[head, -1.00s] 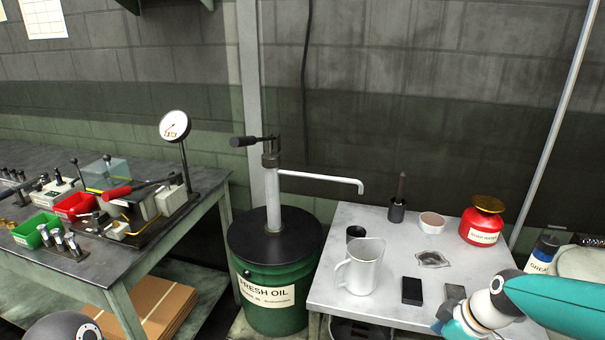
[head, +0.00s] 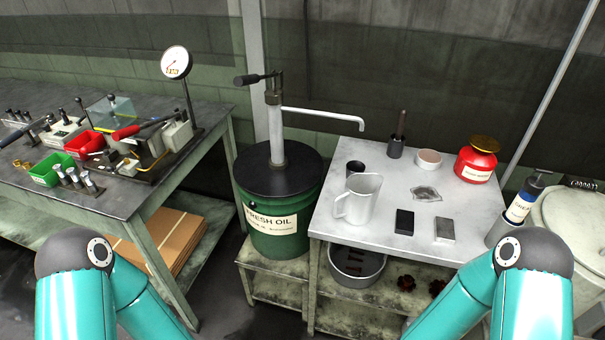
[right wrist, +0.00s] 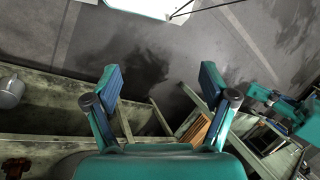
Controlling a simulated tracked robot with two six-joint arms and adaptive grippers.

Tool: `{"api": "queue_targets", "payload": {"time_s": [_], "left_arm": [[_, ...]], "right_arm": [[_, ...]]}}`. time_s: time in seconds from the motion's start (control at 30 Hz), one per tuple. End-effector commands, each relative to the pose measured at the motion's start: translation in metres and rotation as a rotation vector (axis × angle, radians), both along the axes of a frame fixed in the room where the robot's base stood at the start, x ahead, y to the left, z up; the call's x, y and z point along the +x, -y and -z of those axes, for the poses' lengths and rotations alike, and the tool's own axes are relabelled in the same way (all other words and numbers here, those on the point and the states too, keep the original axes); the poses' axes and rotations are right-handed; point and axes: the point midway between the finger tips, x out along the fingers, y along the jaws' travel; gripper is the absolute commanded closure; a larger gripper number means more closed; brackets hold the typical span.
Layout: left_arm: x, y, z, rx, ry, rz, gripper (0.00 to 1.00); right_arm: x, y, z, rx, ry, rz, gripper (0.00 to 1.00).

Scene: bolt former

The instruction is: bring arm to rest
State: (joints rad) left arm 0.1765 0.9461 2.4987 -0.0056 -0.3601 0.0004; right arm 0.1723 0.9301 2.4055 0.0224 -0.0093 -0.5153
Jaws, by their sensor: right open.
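My right gripper (right wrist: 160,85) shows in the right wrist view with its two fingers wide apart and nothing between them. It hangs over the floor and the edge of a bench shelf. In the head view only bent teal links of both my arms show at the bottom left and bottom right. Neither gripper is visible there.
A light table (head: 385,215) holds a clear jug (head: 361,198), dark and grey blocks and a red can (head: 476,160). A green oil drum (head: 281,225) with a hand pump stands beside it. A left bench (head: 110,190) carries a gauge and bins.

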Motion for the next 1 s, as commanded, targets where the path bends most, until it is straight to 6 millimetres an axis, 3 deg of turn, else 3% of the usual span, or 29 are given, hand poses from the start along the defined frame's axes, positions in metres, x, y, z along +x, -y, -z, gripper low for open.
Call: {"api": "queue_targets", "payload": {"time_s": [0.07, 0.2, 0.3, 1.0], "left_arm": [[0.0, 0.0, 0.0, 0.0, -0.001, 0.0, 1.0], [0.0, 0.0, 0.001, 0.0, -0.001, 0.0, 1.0], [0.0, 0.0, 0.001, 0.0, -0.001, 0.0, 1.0], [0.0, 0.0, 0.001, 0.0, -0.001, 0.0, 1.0]], "right_arm": [[-0.008, -0.004, 0.005, -0.034, -0.004, 0.174, 0.16], [0.013, 0.0, 0.006, -0.064, 0.042, 0.427, 0.16], [0.023, 0.002, 0.006, -0.068, 0.053, 0.516, 0.16], [0.023, 0.003, 0.006, -0.068, 0.051, 0.521, 0.16]]}}
